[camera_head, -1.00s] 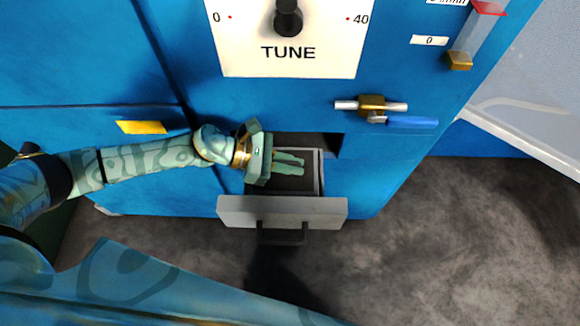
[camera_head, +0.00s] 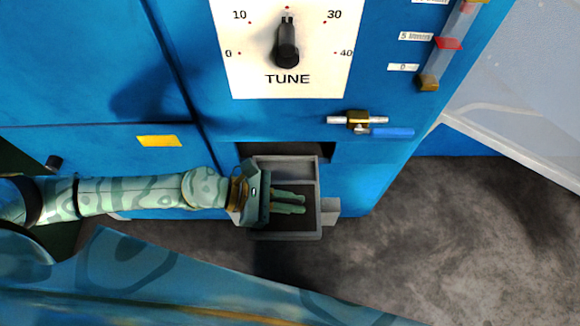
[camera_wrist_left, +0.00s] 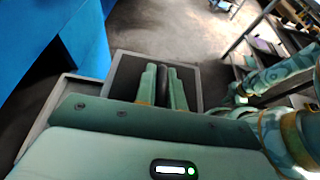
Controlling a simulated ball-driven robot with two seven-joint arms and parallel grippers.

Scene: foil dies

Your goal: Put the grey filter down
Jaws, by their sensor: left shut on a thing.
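The grey filter (camera_head: 300,235) is a squarish grey frame with a dark inside, held in front of the blue cabinet, over the open drawer. My left gripper (camera_head: 303,203) is shut on it, with its fingers across the dark inside. In the left wrist view the fingers (camera_wrist_left: 163,88) close on a narrow dark piece in the middle of the filter (camera_wrist_left: 198,90).
The blue cabinet (camera_head: 340,180) carries a TUNE dial (camera_head: 287,55), a brass valve with a blue lever (camera_head: 390,132) and a yellow label (camera_head: 158,141). Bare dark floor (camera_head: 450,245) lies to the right of the drawer.

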